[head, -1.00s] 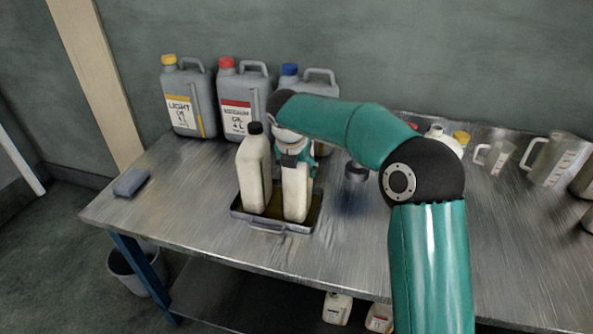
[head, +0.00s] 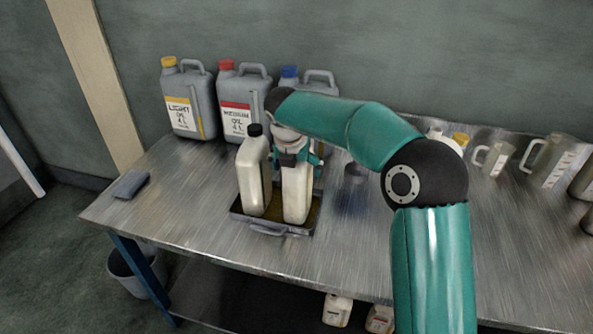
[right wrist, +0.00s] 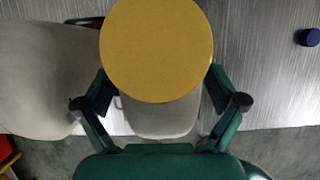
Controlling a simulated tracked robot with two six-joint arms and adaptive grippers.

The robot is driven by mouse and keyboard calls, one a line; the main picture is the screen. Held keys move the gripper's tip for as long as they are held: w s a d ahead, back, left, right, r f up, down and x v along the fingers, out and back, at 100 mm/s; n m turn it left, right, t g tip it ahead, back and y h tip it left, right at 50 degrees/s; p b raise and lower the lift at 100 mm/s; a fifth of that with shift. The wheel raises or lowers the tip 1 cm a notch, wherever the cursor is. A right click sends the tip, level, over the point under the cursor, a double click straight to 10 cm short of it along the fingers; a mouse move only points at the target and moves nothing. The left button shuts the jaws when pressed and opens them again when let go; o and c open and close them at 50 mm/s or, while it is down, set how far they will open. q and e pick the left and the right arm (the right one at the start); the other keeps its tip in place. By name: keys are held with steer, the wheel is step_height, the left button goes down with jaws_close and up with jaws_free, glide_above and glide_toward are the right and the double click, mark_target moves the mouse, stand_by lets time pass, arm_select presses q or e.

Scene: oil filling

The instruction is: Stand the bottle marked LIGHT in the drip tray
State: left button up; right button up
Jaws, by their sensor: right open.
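A cream bottle (head: 297,200) stands upright in the right part of the dark drip tray (head: 268,230). Its yellow cap (right wrist: 157,48) and cream body show in the right wrist view; no LIGHT label is legible on it. My right gripper (head: 293,158) is open at the top of this bottle, its fingers spread on either side, apart from the cap. A second cream bottle (head: 250,182) with a black cap stands beside it in the tray's left part. My left gripper is out of view.
Grey jugs stand along the wall: LIGHT (head: 180,118) with a yellow cap, MEDIUM (head: 236,122) with a red cap, and one with a blue cap (head: 289,71). Measuring jugs (head: 492,160) stand at the right. A grey block (head: 130,185) lies at the left. The front of the table is clear.

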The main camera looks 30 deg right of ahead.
steer(key=p+v, duration=0.1)
steer(key=v, duration=0.9)
steer(key=shift+r, duration=0.2)
